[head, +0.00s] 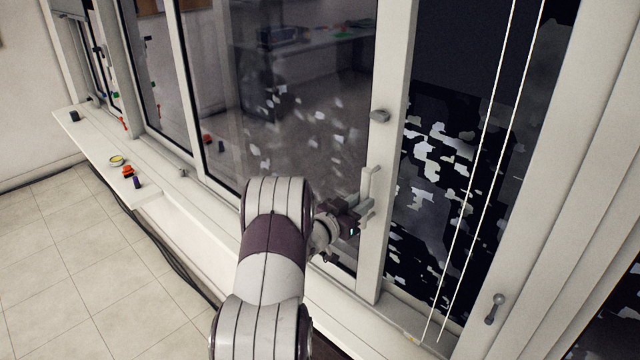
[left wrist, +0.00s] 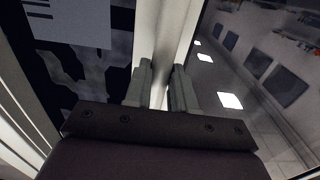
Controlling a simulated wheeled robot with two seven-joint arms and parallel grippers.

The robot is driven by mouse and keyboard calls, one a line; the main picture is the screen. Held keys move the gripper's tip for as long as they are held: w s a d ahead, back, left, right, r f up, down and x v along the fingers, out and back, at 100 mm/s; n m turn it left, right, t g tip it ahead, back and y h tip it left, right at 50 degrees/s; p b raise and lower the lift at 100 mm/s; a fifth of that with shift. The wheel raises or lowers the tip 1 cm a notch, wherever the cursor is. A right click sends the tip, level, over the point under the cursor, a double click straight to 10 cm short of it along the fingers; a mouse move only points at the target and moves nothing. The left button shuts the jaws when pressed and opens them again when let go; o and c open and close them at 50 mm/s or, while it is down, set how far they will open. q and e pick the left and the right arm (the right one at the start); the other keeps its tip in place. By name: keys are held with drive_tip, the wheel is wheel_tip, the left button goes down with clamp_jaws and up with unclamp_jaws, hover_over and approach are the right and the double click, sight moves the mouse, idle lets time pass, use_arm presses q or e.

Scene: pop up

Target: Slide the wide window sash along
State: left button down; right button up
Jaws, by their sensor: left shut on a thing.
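The wide window sash (head: 392,150) is a white-framed glass pane in the middle of the head view. To the right of its right-hand stile is a dark opening (head: 440,190). A pale upright handle (head: 367,190) sits low on that stile. My left gripper (head: 366,208) reaches it from the left and is shut on the handle. In the left wrist view the two grey fingers (left wrist: 161,88) stand close together in front of the white stile (left wrist: 165,40). The handle is mostly hidden between them. My right gripper is in neither view.
Two white cords (head: 470,180) hang across the opening. A lever handle (head: 494,308) is on the frame at the right. The white sill (head: 92,148) holds several small objects, including an orange-red one (head: 128,171).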

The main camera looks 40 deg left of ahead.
use_arm(q)
drive_tip(key=a, duration=1.3)
drive_tip(key=shift+w+r+b, duration=0.2)
drive_tip(key=shift+b, duration=0.2)
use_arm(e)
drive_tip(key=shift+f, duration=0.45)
